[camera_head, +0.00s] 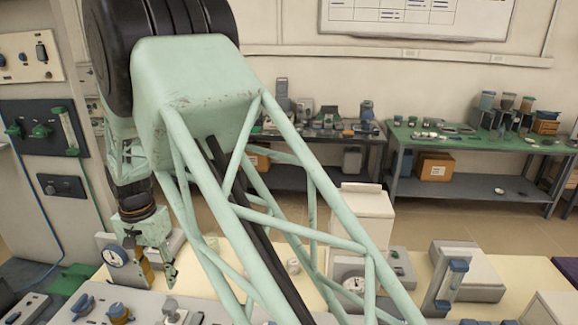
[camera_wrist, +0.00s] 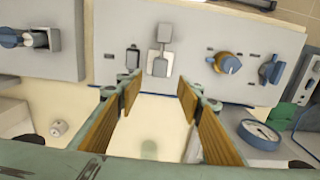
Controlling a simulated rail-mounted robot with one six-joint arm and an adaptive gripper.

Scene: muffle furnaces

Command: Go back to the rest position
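My gripper (camera_head: 157,272) hangs low at the left of the head view, below my pale green arm, above the cream bench top (camera_head: 525,273). In the wrist view my gripper (camera_wrist: 159,92) shows two brown-padded fingers spread wide apart. Only the cream surface shows between them, and they hold nothing. A light grey control panel (camera_wrist: 195,65) with switches and knobs lies just beyond the fingertips in that view. Whether the fingers touch anything cannot be told. My arm hides much of the middle of the head view.
A round gauge (camera_head: 116,256) stands close beside the gripper; a gauge (camera_wrist: 260,133) also shows in the wrist view. Wall panels (camera_head: 45,130) with green knobs rise at left. A grey device (camera_head: 467,272) stands on the bench at right. A green-topped table (camera_head: 480,139) stands behind.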

